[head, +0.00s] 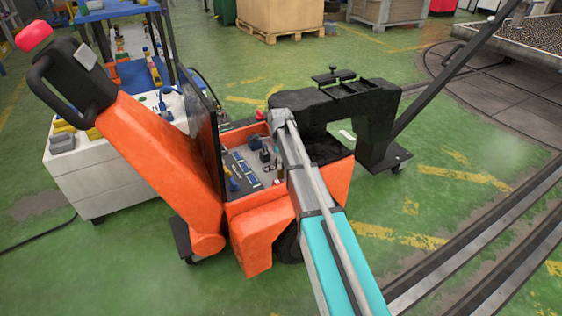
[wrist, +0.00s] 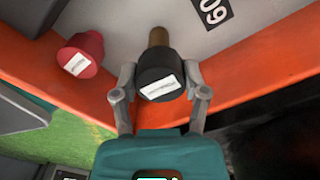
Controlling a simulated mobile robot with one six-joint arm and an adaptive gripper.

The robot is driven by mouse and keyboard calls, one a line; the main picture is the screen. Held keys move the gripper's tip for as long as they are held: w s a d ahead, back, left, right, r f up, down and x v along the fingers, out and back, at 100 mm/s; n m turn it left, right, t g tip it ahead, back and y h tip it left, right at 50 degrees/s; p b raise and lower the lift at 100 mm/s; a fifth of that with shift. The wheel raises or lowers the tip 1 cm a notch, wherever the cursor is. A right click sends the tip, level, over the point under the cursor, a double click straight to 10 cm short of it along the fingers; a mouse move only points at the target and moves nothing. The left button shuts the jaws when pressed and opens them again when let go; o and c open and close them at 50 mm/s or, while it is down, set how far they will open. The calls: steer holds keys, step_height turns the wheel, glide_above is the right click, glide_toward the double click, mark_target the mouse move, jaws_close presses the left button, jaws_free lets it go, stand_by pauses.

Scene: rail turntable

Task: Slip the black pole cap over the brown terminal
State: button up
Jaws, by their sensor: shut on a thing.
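In the wrist view the black pole cap (wrist: 158,85), with a white label on it, sits between the two fingers of my gripper (wrist: 159,76), which is shut on it. The brown terminal (wrist: 158,37) shows just past the cap's far edge, in line with it. I cannot tell whether the cap is around the terminal or only in front of it. In the head view my arm hides the cap and the terminal.
A red cap (wrist: 80,55) with a white label stands left of the black cap. An orange wall (wrist: 255,75) edges the grey panel, which bears a "60" label (wrist: 212,11). In the head view the orange vehicle (head: 160,150) has an open bay of small parts (head: 247,168).

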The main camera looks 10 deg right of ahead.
steer(key=shift+f+b, duration=1.4)
steer(key=shift+f, duration=0.2)
steer(key=shift+f, duration=0.25)
steer(key=o, duration=1.1)
steer(key=shift+r, duration=0.2)
step_height(320, 180, up, 9)
steer(key=p, duration=0.8)
steer(key=shift+p, duration=0.4)
steer(key=shift+r+p, duration=0.4)
steer(key=shift+p, duration=0.05)
steer(key=shift+s, duration=0.1)
steer(key=shift+s, duration=0.45)
